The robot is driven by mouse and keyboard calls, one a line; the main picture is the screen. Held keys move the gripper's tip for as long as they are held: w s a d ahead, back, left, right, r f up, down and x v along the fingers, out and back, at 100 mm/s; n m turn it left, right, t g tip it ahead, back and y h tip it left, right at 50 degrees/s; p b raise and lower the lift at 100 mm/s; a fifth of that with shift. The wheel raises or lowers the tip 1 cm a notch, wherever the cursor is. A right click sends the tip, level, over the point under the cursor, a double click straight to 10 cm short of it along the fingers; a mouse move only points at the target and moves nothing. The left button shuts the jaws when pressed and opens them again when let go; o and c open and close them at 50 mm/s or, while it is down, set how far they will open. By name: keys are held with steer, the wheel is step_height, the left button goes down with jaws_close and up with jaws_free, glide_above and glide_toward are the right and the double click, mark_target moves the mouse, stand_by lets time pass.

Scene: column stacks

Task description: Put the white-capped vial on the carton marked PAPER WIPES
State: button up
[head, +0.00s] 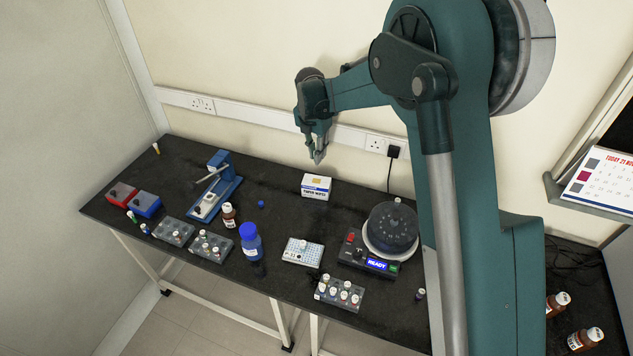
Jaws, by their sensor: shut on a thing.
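The carton marked PAPER WIPES (315,193) stands on the black bench near the wall, white with a dark blue band and a yellowish mark on top. My gripper (318,157) points down above the carton, with a clear gap between them in the picture. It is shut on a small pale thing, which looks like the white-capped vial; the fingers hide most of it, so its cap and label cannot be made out. Other small vials with pale caps stand in the front rack (340,293) and the left rack (212,247).
A round dark-lidded device (392,232) with a READY display stands right of the carton. A white block of wells (302,252), a blue-capped bottle (251,243) and a blue press (217,190) stand in front and to the left. Bench around the carton is clear.

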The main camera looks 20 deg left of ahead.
glide_above(317, 180)
steer(key=shift+s+f, duration=0.15)
steer(key=shift+f, duration=1.4)
steer(key=shift+s+f, duration=0.1)
steer(key=shift+f, duration=1.45)
steer(key=shift+f, duration=0.1)
steer(key=shift+f, duration=1.8)
steer(key=shift+f+b, duration=0.2)
steer(key=shift+b, duration=0.1)
steer(key=o, duration=0.7)
steer(key=shift+r, duration=0.2)
steer(key=r, duration=0.4)
steer(key=s+r, duration=0.1)
steer(key=r, duration=0.7)
steer(key=shift+s+a+p, duration=0.1)
steer(key=shift+s+p, duration=0.1)
steer(key=shift+p, duration=0.15)
